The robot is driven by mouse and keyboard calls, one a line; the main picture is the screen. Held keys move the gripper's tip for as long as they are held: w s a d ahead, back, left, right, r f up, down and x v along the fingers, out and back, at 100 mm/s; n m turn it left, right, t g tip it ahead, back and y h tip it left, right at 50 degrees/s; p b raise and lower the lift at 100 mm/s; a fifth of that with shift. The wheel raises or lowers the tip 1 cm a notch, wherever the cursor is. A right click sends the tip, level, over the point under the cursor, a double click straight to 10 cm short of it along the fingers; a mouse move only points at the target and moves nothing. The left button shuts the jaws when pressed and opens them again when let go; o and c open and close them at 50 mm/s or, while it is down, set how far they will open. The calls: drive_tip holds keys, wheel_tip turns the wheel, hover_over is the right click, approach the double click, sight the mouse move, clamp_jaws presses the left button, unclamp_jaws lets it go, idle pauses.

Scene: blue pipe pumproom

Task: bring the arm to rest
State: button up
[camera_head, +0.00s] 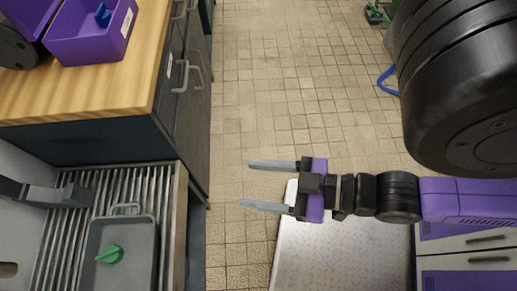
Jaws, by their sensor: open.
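My gripper (256,182) is open and empty, with its two grey fingers apart and pointing left. It hangs over the tiled floor and the left edge of a pale metal plate. My arm reaches in from the right, with purple and black links, and a large black link fills the upper right. The gripper touches nothing that I can see.
A wooden worktop (125,85) at upper left bears a purple bin (93,47) with a blue item (103,15) inside. Below it, a slatted rack (172,193) holds a grey tray (104,283) with a green knob (110,254). Tiled floor (290,75) lies clear in the middle.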

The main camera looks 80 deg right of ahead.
wheel_tip(320, 180, up, 8)
drive_tip(key=p, duration=0.8)
drive_tip(key=shift+r+p, duration=0.25)
drive_tip(key=shift+p, duration=0.05)
